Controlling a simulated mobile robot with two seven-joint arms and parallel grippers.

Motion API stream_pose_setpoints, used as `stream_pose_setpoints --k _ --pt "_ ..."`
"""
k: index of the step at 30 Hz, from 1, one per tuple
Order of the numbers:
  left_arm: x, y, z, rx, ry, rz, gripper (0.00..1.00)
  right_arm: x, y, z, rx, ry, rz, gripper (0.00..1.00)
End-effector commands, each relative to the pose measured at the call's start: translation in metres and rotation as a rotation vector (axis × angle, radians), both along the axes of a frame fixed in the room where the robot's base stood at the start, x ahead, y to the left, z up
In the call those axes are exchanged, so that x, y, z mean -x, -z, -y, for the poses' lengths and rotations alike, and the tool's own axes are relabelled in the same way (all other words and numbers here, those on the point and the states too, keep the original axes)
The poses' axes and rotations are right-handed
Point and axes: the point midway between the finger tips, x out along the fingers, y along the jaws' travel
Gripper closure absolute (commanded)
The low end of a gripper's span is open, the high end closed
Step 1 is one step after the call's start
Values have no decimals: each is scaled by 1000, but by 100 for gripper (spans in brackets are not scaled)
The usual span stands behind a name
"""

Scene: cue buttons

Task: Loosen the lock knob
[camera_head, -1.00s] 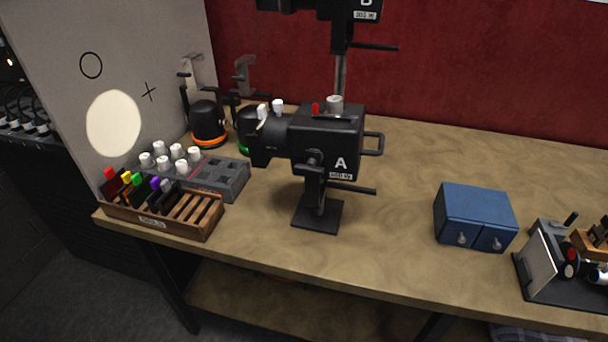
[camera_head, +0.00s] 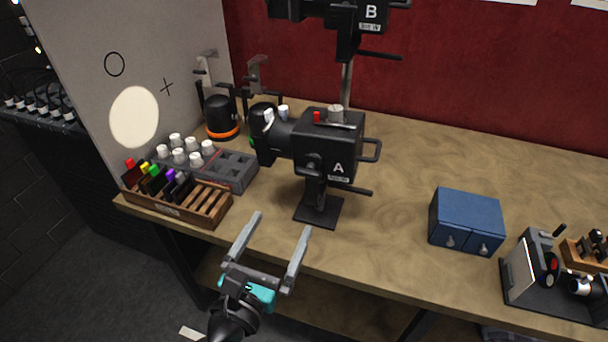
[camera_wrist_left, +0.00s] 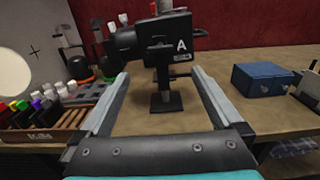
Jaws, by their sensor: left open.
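A black spotlight marked A (camera_head: 330,150) stands on a square base plate (camera_head: 319,211) near the front of the wooden table. A rod-like black handle (camera_head: 354,191) sticks out to the right from its stand below the body; I cannot tell whether this is the lock knob. A red knob and a grey knob (camera_head: 335,113) sit on top of the body. My left gripper (camera_head: 281,222) is open and empty, in front of the table edge and short of the spotlight. In the left wrist view the spotlight (camera_wrist_left: 160,38) stands between and beyond the open fingers. My right gripper is not in view.
A wooden rack (camera_head: 176,204) of coloured pieces and a grey tray (camera_head: 231,170) stand at the left. A blue cabinet (camera_head: 466,219) is at the right. A second spotlight marked B (camera_head: 371,16) hangs above. The table between spotlight A and the cabinet is clear.

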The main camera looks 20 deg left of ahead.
Motion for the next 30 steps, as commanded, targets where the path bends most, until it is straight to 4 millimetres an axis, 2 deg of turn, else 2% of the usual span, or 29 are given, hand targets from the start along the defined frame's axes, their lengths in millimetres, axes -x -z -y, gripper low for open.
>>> stream_pose_setpoints --k 2,12,24,30 --pt "-12 -4 0 2 -2 2 0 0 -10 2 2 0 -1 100" --pt "-61 -3 2 6 -1 2 0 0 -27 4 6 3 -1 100" --pt "-117 -1 4 6 0 0 0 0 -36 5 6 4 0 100" --pt "-131 0 4 5 0 -1 0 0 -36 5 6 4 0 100"
